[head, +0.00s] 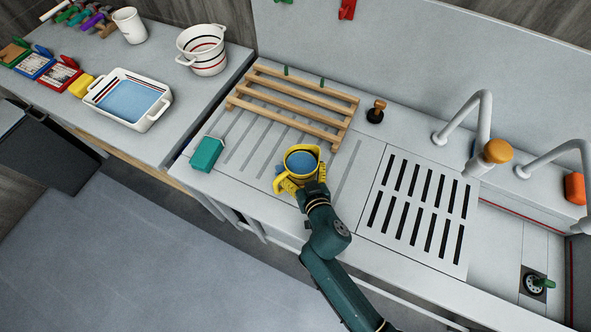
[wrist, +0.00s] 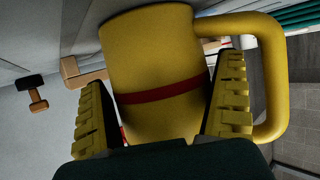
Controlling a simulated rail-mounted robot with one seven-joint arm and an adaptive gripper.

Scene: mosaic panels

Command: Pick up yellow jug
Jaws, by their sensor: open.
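The yellow jug (head: 301,149) stands upright on the grey draining surface, with blue showing inside its rim. In the wrist view the jug (wrist: 160,60) fills the middle, with a dark red band around it and its handle at the right. My gripper (head: 302,182) is at the jug's near side. In the wrist view my gripper (wrist: 165,72) is open, with one yellow ridged finger on each side of the jug's body. The right finger overlaps the gap between body and handle. I cannot tell whether either finger touches the jug.
A wooden rack (head: 300,95) lies just behind the jug. A teal box (head: 207,153) stands to its left, and a black-based stamp-like object (head: 376,112) to its right behind. A slotted sink cover (head: 422,208) and taps (head: 470,120) are at the right.

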